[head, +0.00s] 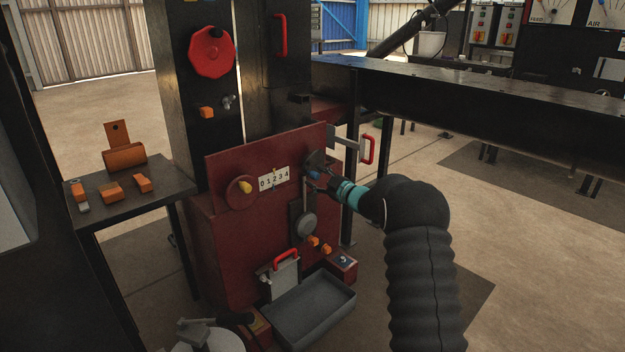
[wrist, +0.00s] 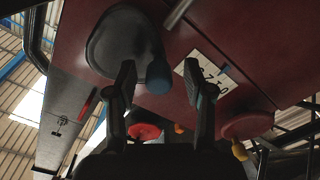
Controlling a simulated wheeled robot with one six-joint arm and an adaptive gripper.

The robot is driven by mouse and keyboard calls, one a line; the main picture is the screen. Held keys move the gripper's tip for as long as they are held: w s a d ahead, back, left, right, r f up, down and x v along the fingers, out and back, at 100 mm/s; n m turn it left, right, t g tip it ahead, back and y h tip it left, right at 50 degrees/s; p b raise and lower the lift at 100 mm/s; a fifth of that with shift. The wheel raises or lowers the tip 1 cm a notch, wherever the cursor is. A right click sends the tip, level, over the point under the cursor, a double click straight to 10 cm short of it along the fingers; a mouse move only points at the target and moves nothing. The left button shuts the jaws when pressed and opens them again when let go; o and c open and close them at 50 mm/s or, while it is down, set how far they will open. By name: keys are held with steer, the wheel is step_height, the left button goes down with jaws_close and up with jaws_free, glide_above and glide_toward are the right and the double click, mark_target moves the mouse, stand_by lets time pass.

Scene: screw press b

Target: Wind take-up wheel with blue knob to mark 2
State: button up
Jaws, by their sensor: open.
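The dark round take-up wheel (head: 316,160) is on the right of the red press panel, partly hidden by my gripper. Its blue knob (head: 314,174) sits low on it. In the wrist view the dark wheel (wrist: 120,40) and the blue knob (wrist: 159,77) show large. My gripper (head: 324,180) is open, with its fingertips around or just short of the knob; contact is not clear. In the wrist view the knob appears between the fingertips (wrist: 160,70), nearer the left one. A white number plate (head: 274,179) reads 0 to 4; its small pointers are too small to read exactly.
A red wheel with a yellow knob (head: 240,191) is left of the plate. A grey round-ended lever (head: 306,222) hangs below the dark wheel. A red handle (head: 368,150) stands to the right. A grey tray (head: 310,308) lies below. A black beam (head: 480,85) runs behind my arm.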

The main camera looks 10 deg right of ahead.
steer(key=v, duration=1.2)
